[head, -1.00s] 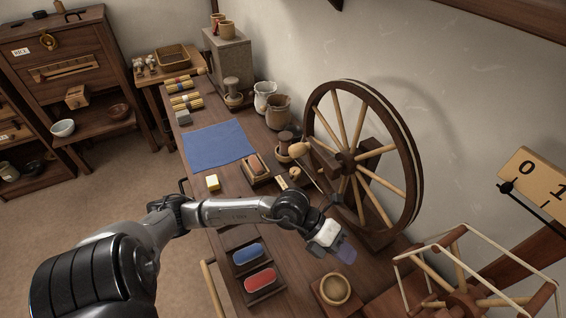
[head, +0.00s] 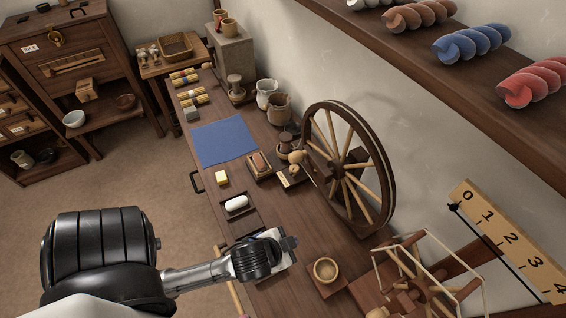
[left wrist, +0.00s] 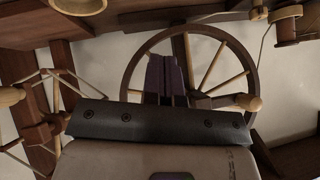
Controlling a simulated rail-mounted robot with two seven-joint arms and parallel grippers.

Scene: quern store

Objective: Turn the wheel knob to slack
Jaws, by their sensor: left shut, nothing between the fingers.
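The spinning wheel (head: 345,165), dark-rimmed with pale spokes, stands upright at the back of the bench near the wall. A pale round wooden knob (head: 297,156) sits at its left side; a knob (left wrist: 250,103) also shows beside the wheel (left wrist: 185,35) in the left wrist view. My left gripper (head: 291,243) is over the bench in front of the wheel, apart from wheel and knob. In the left wrist view its dark fingers (left wrist: 165,78) are together and empty, overlapping the wheel in the picture only. The knob's marking, if any, is too small to read. My right gripper is not in view.
A wooden bowl (head: 325,270) and a skein winder (head: 420,285) stand to the right. A tray with a white piece (head: 236,204) and a blue cloth (head: 224,140) lie to the left. A shelf with twisted yarn skeins (head: 472,42) hangs upper right.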

